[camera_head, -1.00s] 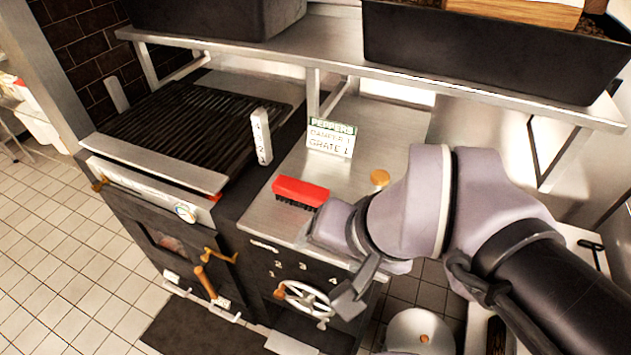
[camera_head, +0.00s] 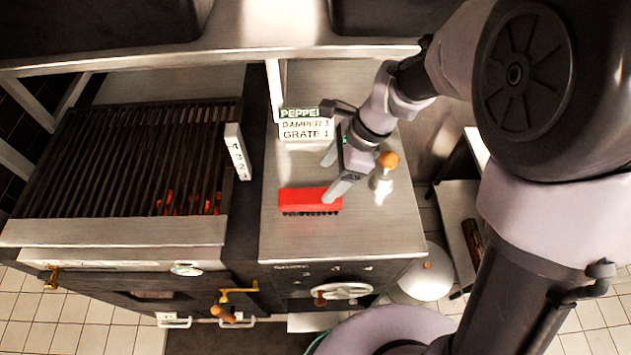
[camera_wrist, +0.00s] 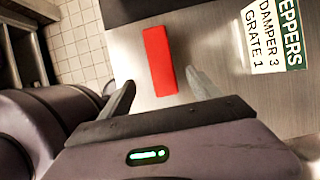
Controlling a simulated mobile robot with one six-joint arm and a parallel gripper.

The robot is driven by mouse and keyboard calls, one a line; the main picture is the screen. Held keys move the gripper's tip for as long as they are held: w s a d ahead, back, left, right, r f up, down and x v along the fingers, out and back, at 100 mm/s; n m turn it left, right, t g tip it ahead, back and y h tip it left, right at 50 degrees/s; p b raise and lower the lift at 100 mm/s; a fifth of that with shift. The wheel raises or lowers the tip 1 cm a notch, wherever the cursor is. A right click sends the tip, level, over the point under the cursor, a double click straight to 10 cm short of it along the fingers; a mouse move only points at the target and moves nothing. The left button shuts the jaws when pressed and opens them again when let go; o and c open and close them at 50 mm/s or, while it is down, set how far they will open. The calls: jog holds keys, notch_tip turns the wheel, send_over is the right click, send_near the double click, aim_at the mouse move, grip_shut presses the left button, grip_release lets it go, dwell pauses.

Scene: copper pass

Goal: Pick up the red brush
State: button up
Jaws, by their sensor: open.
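The red brush (camera_head: 305,200) lies on the steel counter, red back up with dark bristles showing along its near side in the head view. In the wrist view the brush (camera_wrist: 160,60) lies beyond my fingertips, between their lines. My gripper (camera_head: 334,178) is open and empty, at the right end of the brush and seemingly above the counter. Its two fingers (camera_wrist: 160,88) are spread apart in the wrist view. Whether a finger touches the brush cannot be told.
A sign (camera_head: 305,130) reading "PEPPERS, DAMPER 3, GRATE 1" stands behind the brush. A wooden-topped knob (camera_head: 387,161) stands right of my gripper. A grill (camera_head: 130,160) with glowing coals is on the left. A steel shelf (camera_head: 230,45) overhangs the back. Counter (camera_head: 340,236) in front is clear.

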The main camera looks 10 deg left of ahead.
aim_at(311, 196)
jog(key=b+x, duration=0.4)
jog(key=x, duration=0.7)
jog(key=shift+a, duration=0.2)
jog(key=shift+d+r, duration=0.1)
jog(key=shift+r, duration=0.1)
jog(key=shift+c, duration=0.6)
grip_shut()
notch_tip(311, 196, up, 4)
jog(key=shift+r+p, duration=0.1)
jog(key=shift+p, duration=1.15)
jog(key=s+d+p, duration=0.1)
jog(key=s+d, duration=0.8)
jog(key=d, duration=0.4)
jog(key=shift+r, duration=0.4)
